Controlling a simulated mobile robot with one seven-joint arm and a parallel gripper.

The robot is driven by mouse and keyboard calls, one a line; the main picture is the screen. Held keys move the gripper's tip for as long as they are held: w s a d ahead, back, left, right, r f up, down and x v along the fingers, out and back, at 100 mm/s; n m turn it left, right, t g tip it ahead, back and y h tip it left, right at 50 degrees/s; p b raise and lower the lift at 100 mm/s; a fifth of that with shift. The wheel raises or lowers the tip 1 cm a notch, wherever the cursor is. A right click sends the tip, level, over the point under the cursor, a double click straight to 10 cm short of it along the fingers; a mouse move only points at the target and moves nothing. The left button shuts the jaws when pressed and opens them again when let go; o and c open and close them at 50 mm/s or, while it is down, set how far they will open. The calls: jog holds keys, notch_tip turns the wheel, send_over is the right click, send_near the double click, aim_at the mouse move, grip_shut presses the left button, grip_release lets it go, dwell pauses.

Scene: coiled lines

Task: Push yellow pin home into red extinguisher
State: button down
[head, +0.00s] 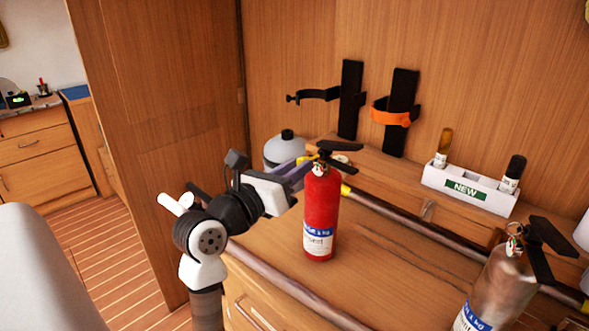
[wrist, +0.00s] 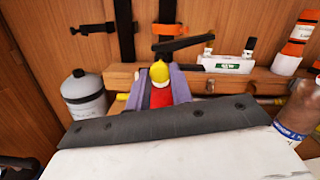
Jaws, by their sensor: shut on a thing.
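The red extinguisher (head: 321,215) stands upright on the wooden counter, with a black handle on top and a white and blue label. In the wrist view its red body (wrist: 160,98) shows between my fingers, mostly hidden. My gripper (head: 304,168) is at the left side of its neck. In the wrist view my purple-grey gripper (wrist: 160,82) is shut on the yellow pin (wrist: 160,71), whose rounded yellow end shows just in front of the extinguisher's top. The pin's tip and its hole are hidden, so I cannot tell how deep it sits.
A grey bottle (head: 285,148) stands behind my gripper. A bare-metal extinguisher (head: 500,285) stands at the right front. A white "NEW" tray (head: 467,190) holds small bottles. Black wall brackets (head: 350,100), one with an orange strap (head: 391,114), are behind. A rail runs across the counter.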

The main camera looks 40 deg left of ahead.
jog(key=shift+w, duration=0.2)
dwell(0.5)
jog(key=shift+w+d, duration=0.15)
jog(key=shift+w, duration=1.3)
jog(key=c, duration=1.4)
grip_release()
jog(key=shift+o, duration=0.4)
jog(key=o, duration=0.5)
jog(key=shift+s, duration=0.1)
